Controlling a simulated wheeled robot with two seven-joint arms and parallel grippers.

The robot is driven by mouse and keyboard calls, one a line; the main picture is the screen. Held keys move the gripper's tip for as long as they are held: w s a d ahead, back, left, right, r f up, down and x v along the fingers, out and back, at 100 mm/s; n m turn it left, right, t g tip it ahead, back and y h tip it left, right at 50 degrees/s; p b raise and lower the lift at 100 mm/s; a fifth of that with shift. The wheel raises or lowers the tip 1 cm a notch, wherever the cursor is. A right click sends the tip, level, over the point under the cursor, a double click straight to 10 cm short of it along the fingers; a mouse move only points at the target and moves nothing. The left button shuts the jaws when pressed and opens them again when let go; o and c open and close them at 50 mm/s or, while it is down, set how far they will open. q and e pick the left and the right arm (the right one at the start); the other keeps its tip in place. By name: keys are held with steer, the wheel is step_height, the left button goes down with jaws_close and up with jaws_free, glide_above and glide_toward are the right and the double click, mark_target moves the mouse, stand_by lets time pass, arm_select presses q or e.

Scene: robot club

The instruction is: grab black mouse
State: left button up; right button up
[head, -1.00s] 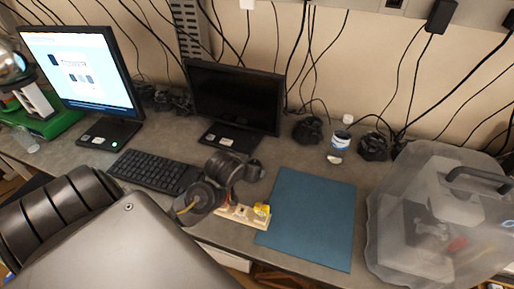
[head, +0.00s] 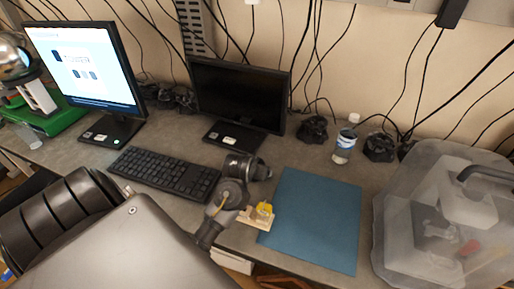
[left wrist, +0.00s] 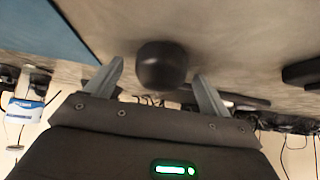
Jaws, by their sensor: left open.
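The black mouse (left wrist: 162,64) is a dark rounded shape on the grey desk in the left wrist view. It lies between the two fingers of my left gripper (left wrist: 159,71) as seen there, with a gap on each side. My left gripper is open and empty. In the head view my left arm reaches over the desk between the keyboard and the blue mat, and its dark end covers the spot, so I cannot make out the mouse there. My right gripper is in neither view.
A black keyboard (head: 166,172) lies left of my arm and a blue mat (head: 312,222) right of it. A wooden block with a yellow part (head: 260,217) is close by.

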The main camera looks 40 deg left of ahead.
arm_select(q)
steer(key=shift+a, duration=0.1)
steer(key=shift+c, duration=0.3)
steer(key=c, duration=1)
steer(key=shift+c, duration=0.2)
step_height(320, 180, up, 10)
steer(key=shift+f+p, duration=0.15)
steer(key=shift+p, duration=0.25)
